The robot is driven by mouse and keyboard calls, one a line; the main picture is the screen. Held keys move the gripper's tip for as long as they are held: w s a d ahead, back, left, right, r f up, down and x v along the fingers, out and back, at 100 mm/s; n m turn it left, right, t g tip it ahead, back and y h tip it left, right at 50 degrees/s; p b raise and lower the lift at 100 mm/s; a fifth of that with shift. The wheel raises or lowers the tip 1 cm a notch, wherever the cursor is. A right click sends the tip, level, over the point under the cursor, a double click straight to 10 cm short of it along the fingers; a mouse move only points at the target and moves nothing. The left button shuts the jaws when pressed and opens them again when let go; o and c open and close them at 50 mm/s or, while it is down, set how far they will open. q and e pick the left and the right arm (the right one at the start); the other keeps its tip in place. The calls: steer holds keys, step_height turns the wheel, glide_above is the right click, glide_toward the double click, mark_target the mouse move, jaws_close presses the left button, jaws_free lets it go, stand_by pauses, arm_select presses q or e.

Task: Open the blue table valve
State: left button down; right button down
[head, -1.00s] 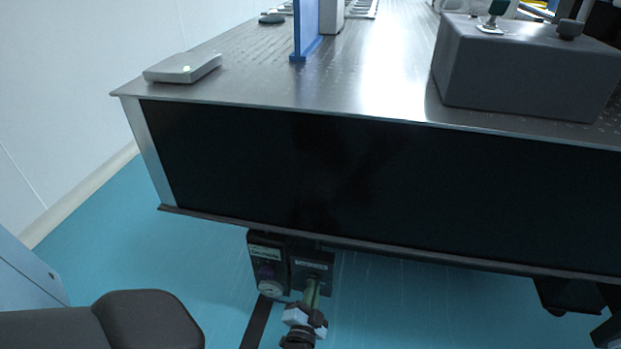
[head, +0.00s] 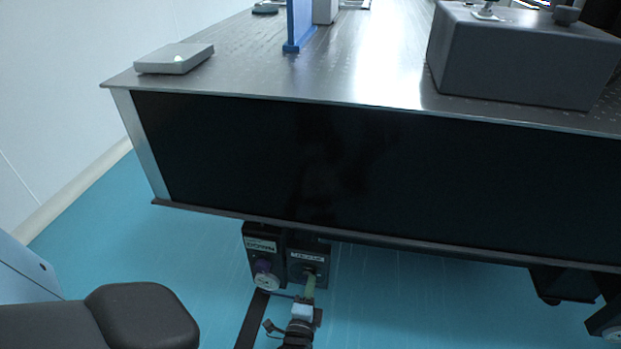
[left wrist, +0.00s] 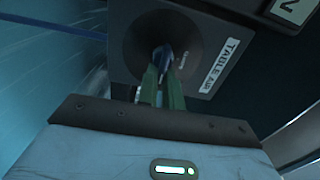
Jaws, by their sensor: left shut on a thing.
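The blue table valve handle (left wrist: 165,54) is small and sits in a round dark recess of a black panel labelled "TABLE AIR" in the left wrist view. My left gripper (left wrist: 162,74) has its green fingers closed together on the handle, partly covering it. In the head view my left gripper (head: 310,285) reaches up to the front of the valve panel (head: 309,258), below the table edge. The handle is hidden there. I cannot tell the handle's exact angle. My right gripper does not show.
The optical table (head: 390,180) overhangs the panel with a wide black front. A second black box with a round gauge-like knob (head: 266,281) is just left of the panel. A grey box (head: 520,60) and a flat pale device (head: 175,58) rest on the table. Blue floor is open around.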

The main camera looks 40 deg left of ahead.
arm_select(q)
steer(key=shift+m, duration=0.3)
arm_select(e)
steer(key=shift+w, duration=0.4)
arm_select(q)
steer(key=c, duration=1.6)
jaws_free()
steer(key=shift+o, duration=0.2)
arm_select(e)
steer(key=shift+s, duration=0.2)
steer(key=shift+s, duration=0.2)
arm_select(q)
steer(key=shift+s, duration=0.1)
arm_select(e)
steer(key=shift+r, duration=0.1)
